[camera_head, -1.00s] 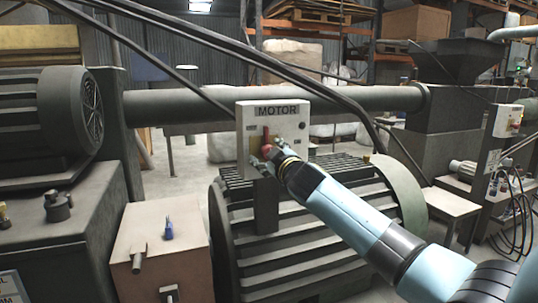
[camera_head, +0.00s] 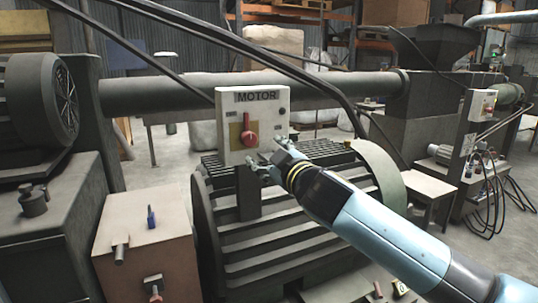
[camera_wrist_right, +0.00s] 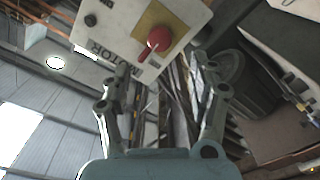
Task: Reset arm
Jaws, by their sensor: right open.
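My right gripper (camera_head: 264,160) is open and empty, just below and right of the red knob (camera_head: 248,137) on the white box marked MOTOR (camera_head: 272,112). The gripper's fingers stand apart from the knob in the right wrist view (camera_wrist_right: 166,82), with nothing between them. The knob (camera_wrist_right: 158,40) sits on a yellow plate on the box face, and all of it shows. My right arm comes in from the lower right. My left gripper is not in view.
A large ribbed motor housing (camera_head: 260,245) stands below the box. Dark cables (camera_head: 330,85) hang across in front of a long horizontal pipe (camera_head: 160,97). A pinkish cabinet (camera_head: 150,235) with levers is at lower left.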

